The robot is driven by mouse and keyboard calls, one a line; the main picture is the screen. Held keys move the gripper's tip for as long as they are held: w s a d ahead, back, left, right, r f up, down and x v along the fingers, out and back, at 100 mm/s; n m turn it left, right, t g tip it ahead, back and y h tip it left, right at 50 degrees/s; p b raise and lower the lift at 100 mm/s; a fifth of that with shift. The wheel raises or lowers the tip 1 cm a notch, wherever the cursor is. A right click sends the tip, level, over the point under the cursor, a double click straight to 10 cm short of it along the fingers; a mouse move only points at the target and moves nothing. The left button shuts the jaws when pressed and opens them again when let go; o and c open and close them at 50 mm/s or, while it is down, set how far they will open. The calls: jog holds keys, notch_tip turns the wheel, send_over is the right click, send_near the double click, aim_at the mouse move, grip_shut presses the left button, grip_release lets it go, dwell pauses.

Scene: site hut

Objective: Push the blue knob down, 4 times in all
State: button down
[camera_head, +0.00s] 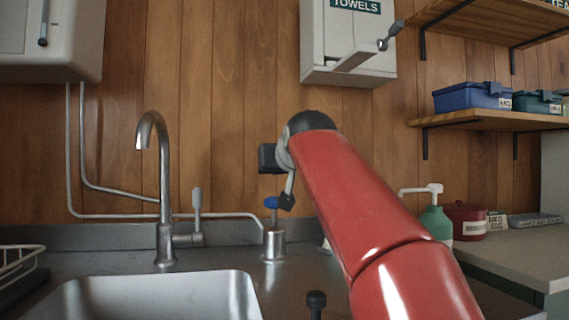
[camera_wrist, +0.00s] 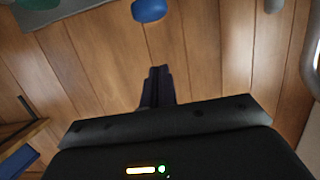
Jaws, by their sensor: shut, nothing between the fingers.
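The blue knob (camera_head: 270,202) tops a thin upright stem over a round metal base (camera_head: 273,246) on the counter behind the sink. In the wrist view the knob (camera_wrist: 149,10) shows at the top edge, partly cut off. My gripper (camera_head: 287,202) points down, its dark fingertips just right of the knob in the head view. In the wrist view my gripper (camera_wrist: 158,71) has its fingers together and empty, with a visible gap between tips and knob. I cannot tell the exact height of the tips relative to the knob.
A tall tap (camera_head: 165,200) with a lever stands left of the knob, behind the sink basin (camera_head: 160,290). A green pump bottle (camera_head: 436,222) and a red pot (camera_head: 468,221) stand at the right. A towel dispenser (camera_head: 345,45) hangs on the wall above.

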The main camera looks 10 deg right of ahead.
aim_at(270, 203)
jog(key=shift+w+f+b, duration=0.3)
jog(key=shift+w+f, duration=0.2)
jog(key=shift+f, duration=0.3)
jog(key=shift+w+f+b, duration=0.25)
jog(key=shift+w+f, duration=0.25)
jog(key=shift+f, duration=0.25)
jog(key=shift+w+f+b, duration=0.3)
jog(key=shift+w+f, duration=0.2)
jog(key=shift+f, duration=0.3)
notch_tip(270, 203, down, 4)
jog(key=b, duration=0.3)
jog(key=shift+f, duration=0.15)
